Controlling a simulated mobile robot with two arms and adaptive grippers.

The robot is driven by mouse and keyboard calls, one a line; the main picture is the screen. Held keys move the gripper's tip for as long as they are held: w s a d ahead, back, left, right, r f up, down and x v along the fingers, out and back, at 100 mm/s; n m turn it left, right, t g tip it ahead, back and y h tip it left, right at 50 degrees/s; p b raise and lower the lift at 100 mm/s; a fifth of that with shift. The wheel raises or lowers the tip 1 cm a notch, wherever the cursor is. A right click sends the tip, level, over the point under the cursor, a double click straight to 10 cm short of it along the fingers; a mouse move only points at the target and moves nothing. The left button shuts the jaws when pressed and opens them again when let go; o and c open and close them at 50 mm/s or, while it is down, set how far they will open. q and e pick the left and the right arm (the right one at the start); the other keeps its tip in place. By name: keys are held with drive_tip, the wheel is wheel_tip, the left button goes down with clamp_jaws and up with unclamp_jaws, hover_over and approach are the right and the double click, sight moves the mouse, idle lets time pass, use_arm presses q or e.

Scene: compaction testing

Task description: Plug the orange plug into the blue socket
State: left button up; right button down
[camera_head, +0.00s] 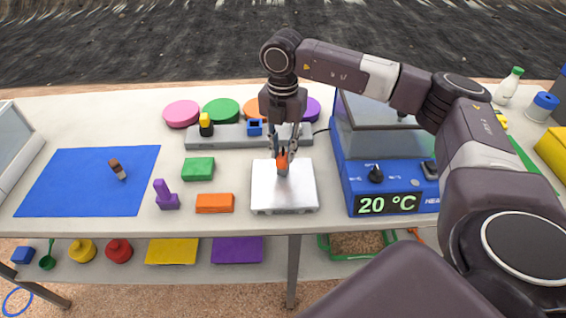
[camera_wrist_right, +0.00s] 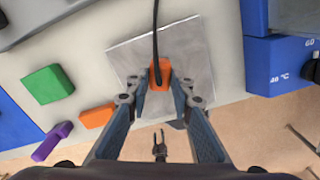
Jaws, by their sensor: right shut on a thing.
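My right gripper (camera_head: 283,158) is shut on the orange plug (camera_head: 282,164), over the silver square plate (camera_head: 284,196). In the right wrist view the orange plug (camera_wrist_right: 160,74) sits between the two fingertips, with a black cable running up from it. The blue socket (camera_head: 254,127) is on the grey strip (camera_head: 225,139) behind the plate, left of my right arm. A yellow and black plug (camera_head: 206,124) stands at the strip's left end. My left gripper is not in view.
A blue heater box (camera_head: 385,190) reading 20 °C stands right of the plate. Green (camera_head: 198,168) and orange (camera_head: 215,203) blocks and a purple piece (camera_head: 165,195) lie to the left, beside a blue mat (camera_head: 60,190). Coloured discs (camera_head: 181,113) lie behind the strip.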

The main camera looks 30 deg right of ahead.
sight(283, 155)
drive_tip(key=shift+r, duration=0.1)
drive_tip(key=shift+r+p, duration=2.65)
drive_tip(key=shift+r, duration=1.25)
